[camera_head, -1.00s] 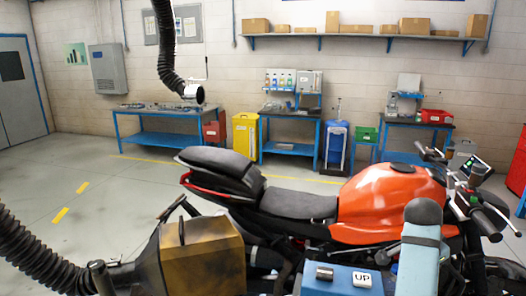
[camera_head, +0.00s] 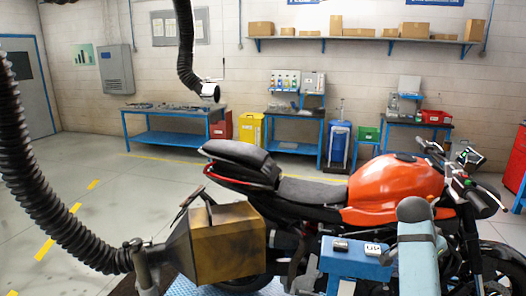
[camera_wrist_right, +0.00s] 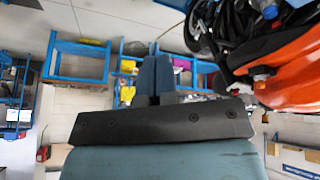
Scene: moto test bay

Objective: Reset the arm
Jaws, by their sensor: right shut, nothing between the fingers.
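My right arm (camera_head: 416,245), a teal link with a rounded grey end, rises at the lower right of the head view, in front of the motorcycle. My right gripper (camera_wrist_right: 155,70) shows in the right wrist view with its two dark fingers together and nothing between them. That view is upside down, with the orange motorcycle tank (camera_wrist_right: 290,75) beside the fingers on the right, apart from them. In the head view my right gripper cannot be made out. My left gripper is not in view.
The orange motorcycle (camera_head: 385,183) stands close in front. A yellow-brown exhaust hood (camera_head: 228,245) on a black hose (camera_head: 40,185) is at the lower left. A blue box (camera_head: 355,262) with an UP button (camera_head: 372,249) stands low beside my arm. Floor at the left is open.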

